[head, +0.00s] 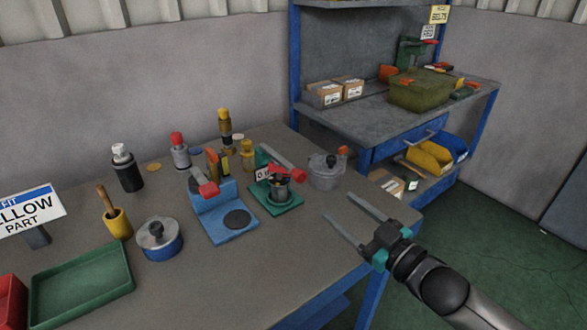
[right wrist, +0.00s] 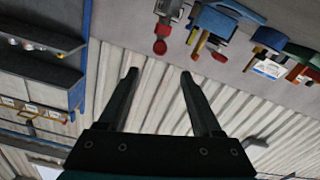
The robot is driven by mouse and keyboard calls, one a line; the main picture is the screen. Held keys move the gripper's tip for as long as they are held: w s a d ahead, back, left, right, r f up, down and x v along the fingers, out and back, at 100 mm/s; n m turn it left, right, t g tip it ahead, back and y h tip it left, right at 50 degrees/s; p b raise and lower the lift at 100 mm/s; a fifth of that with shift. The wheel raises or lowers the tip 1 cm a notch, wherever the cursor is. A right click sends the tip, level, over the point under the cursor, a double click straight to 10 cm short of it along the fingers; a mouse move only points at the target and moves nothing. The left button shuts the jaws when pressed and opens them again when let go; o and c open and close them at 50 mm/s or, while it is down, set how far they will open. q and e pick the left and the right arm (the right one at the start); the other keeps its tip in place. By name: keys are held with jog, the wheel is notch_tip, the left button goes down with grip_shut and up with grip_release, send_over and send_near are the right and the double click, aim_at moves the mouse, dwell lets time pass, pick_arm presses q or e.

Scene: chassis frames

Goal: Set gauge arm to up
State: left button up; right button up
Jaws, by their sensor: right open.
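A green stand (head: 292,207) on the workbench carries a white plate marked like a reading and an arm with a red grip (head: 287,173). The red grip slopes down to the right above a dark round part (head: 278,192) on the base. I cannot tell for sure which is the gauge; the plate suggests the green one. My right gripper (head: 338,205) is open and empty, right of the green stand and apart from it. Its open fingers also show in the right wrist view (right wrist: 158,73).
A grey lidded pot (head: 325,172) stands just right of the green stand. A blue pot (head: 161,240), green tray (head: 80,283), yellow cup (head: 117,224) and several bottles occupy the left and back. A shelf unit (head: 350,118) stands behind right. The bench's front middle is clear.

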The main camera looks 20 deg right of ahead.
aim_at(302, 178)
pick_arm(q)
notch_tip(302, 178, down, 2)
jog(key=shift+f+b, duration=0.2)
jog(key=shift+b, duration=1)
pick_arm(e)
jog(key=x, duration=1.4)
jog(key=shift+w+a+f, duration=0.1)
jog(key=shift+w+a, duration=0.05)
jog(key=shift+w, duration=0.2)
grip_shut()
pick_arm(q)
jog(key=shift+s, duration=0.1)
